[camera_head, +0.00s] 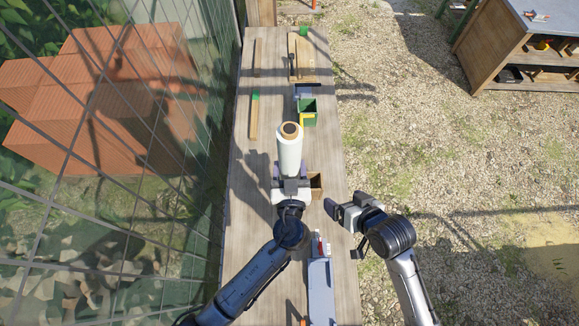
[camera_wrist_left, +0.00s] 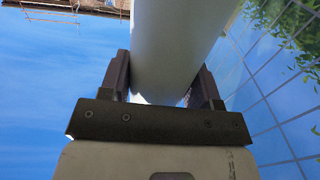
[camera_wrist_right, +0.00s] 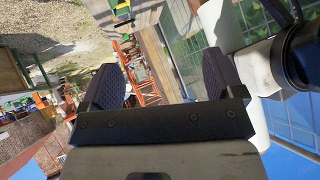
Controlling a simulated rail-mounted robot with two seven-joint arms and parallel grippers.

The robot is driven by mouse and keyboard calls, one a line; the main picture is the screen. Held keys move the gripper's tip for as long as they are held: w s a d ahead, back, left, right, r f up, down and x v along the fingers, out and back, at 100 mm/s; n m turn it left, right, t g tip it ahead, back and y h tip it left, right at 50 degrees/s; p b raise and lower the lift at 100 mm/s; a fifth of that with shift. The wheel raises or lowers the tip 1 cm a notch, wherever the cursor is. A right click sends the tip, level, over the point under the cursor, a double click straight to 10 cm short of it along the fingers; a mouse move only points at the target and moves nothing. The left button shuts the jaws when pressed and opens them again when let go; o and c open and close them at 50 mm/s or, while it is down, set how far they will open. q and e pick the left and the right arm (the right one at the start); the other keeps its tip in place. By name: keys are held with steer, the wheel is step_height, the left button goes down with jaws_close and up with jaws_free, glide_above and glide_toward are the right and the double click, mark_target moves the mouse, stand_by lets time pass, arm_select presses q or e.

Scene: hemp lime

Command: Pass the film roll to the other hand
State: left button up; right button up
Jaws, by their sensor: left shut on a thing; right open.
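The film roll (camera_head: 289,152) is a white cylinder with a brown core at its far end. In the head view it is held above the wooden table (camera_head: 245,185). My left gripper (camera_head: 291,182) is shut on its near end; the left wrist view shows the white roll (camera_wrist_left: 180,40) between both fingers (camera_wrist_left: 162,85). My right gripper (camera_head: 337,209) is open and empty, to the right of the roll and nearer to me, at the table's right edge. The right wrist view shows nothing between its fingers (camera_wrist_right: 160,88); a white cylindrical part of the roll (camera_wrist_right: 220,25) shows beyond them, to the right.
A green bin (camera_head: 307,112) and a small brown box (camera_head: 316,185) stand on the table. A grey toolbox-like object (camera_head: 320,285) lies at the near end. A wire fence (camera_head: 190,120) runs along the left, with orange bricks (camera_head: 110,95) behind it. Gravel is open at the right.

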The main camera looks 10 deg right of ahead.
steer(key=s+d+f+g+h, duration=0.2)
steer(key=s, duration=0.6)
steer(key=s+d+f+n+g+h, duration=0.1)
steer(key=s+d+f+g+h, duration=0.1)
steer(key=s, duration=0.7)
steer(key=shift+s+d+f+g, duration=0.25)
steer(key=shift+f+g, duration=0.45)
steer(key=shift+f, duration=0.05)
